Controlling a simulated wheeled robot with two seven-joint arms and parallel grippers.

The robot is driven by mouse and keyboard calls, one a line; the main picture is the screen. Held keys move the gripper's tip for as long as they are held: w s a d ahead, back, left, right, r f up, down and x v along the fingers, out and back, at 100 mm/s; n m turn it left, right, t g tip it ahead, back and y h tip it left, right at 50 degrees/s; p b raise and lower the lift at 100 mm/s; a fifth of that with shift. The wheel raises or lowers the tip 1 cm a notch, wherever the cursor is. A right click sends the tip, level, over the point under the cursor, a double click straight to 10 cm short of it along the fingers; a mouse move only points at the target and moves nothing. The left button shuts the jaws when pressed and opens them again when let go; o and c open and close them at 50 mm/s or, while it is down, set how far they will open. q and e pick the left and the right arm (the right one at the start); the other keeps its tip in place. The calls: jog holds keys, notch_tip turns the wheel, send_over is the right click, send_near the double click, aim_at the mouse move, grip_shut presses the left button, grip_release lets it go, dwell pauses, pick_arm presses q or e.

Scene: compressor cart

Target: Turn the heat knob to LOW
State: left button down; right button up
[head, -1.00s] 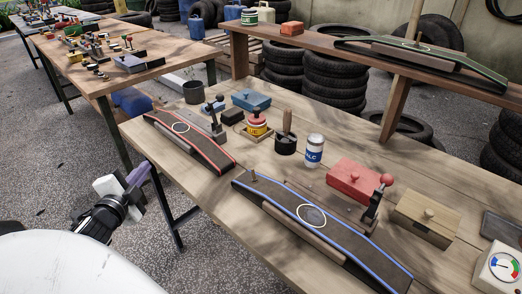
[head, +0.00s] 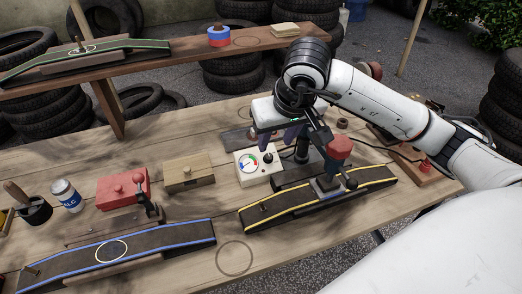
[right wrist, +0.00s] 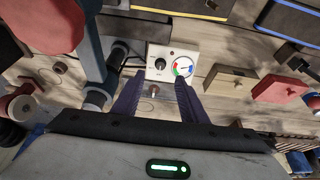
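A white box (head: 256,176) with a coloured dial gauge (head: 247,163) and a dark knob (head: 267,157) stands on the workbench. In the right wrist view the box (right wrist: 171,83) shows its black heat knob (right wrist: 160,63) beside the gauge (right wrist: 182,67). The knob's setting is too small to read. My right gripper (head: 291,137) is above and just behind the box in the head view. In the right wrist view its two purple fingers (right wrist: 158,78) are spread apart with nothing gripped, one on each side of the box's near edge. My left gripper is not in view.
A wooden box (head: 187,175), a red box (head: 122,189) and a blue-edged ramp (head: 115,252) are to the left. A shelf (head: 185,52) runs behind.

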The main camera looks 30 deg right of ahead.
aim_at(269, 156)
jog(key=x, duration=0.8)
jog(key=shift+f, duration=0.25)
jog(key=shift+w, duration=0.1)
grip_shut()
